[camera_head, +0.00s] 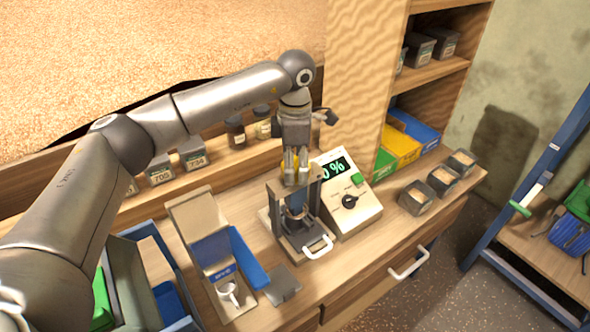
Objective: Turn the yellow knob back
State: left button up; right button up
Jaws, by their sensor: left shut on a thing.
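My left gripper (296,168) points down over the top of a small frame-like device (271,205) on the bench. It is shut on the yellow knob (285,158), of which only a little yellow shows between and behind the fingers. The device has dark uprights, a grey cylinder in its middle and a white handle (319,247) at its front. How far the knob is turned cannot be told. My right gripper is not in view.
A control box (362,208) with a green percent display and black dial stands just right of the device. A wooden stand (192,207), blue tray (247,258) and small grey bins (416,198) flank it. Jars and labelled boxes line the back. The bench's front edge is close.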

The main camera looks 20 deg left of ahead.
pick_arm(q)
jog(key=n+b, duration=0.2)
jog(key=n, duration=0.2)
jog(key=shift+n, duration=0.3)
jog(key=n+b, duration=0.1)
jog(key=n, duration=0.2)
jog(key=shift+n, duration=0.4)
jog(key=n+b, duration=0.1)
jog(key=n, duration=0.3)
jog(key=shift+b, duration=0.35)
jog(key=n+b, duration=0.1)
jog(key=n, duration=0.3)
jog(key=shift+w+d+r, duration=0.1)
jog(key=n, duration=0.4)
jog(key=shift+n+b, duration=0.3)
jog(key=shift+b, duration=0.1)
jog(key=n, duration=0.3)
jog(key=shift+n+b, duration=0.35)
jog(key=shift+n, duration=0.05)
jog(key=n, duration=0.4)
jog(key=shift+b, duration=0.4)
jog(key=shift+r+n+b, duration=0.1)
jog(key=shift+n+b, duration=0.2)
jog(key=shift+n, duration=1.8)
